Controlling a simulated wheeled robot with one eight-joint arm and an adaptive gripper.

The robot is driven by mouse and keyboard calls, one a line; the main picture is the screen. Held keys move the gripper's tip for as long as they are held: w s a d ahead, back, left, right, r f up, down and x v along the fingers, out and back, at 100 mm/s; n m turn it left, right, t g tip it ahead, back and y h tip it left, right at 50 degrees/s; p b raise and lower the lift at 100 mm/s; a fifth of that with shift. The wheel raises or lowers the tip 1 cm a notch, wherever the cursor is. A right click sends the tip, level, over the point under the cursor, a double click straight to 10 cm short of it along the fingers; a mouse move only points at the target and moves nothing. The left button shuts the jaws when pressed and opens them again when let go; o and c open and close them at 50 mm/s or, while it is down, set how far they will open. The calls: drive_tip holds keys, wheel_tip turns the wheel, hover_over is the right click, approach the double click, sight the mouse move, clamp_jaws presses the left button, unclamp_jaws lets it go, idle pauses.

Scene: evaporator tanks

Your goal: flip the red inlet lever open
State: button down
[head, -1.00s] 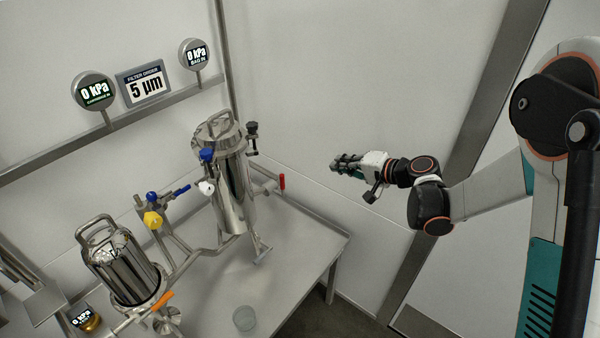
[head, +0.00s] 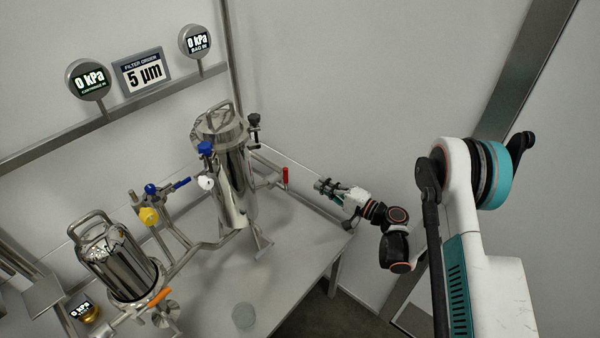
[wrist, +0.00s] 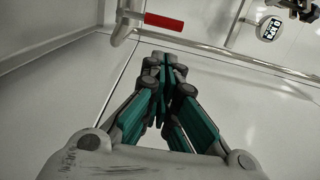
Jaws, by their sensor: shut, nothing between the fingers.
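The red inlet lever (head: 285,176) is a small red handle on the pipe at the right side of the tall steel tank (head: 232,180). In the head view it stands upright. In the wrist view the red lever (wrist: 164,22) lies across the top, beyond my fingertips. My gripper (head: 322,185) is to the right of the lever in the head view, pointing left towards it, with a gap between them. In the wrist view my gripper (wrist: 163,62) has its fingers together and empty. It does not touch the lever.
A shorter steel tank (head: 118,265) with an orange handle (head: 159,297) stands at the lower left. Blue and yellow valve handles (head: 149,216) sit between the tanks. A clear cup (head: 244,316) stands on the steel table (head: 285,275). A wall rises behind.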

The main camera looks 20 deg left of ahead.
drive_tip(key=x, duration=1)
idle(0.5)
drive_tip(key=shift+s+a+n, duration=0.1)
drive_tip(key=shift+s+n, duration=0.05)
drive_tip(key=shift+n, duration=0.15)
drive_tip(key=shift+s+r, duration=0.1)
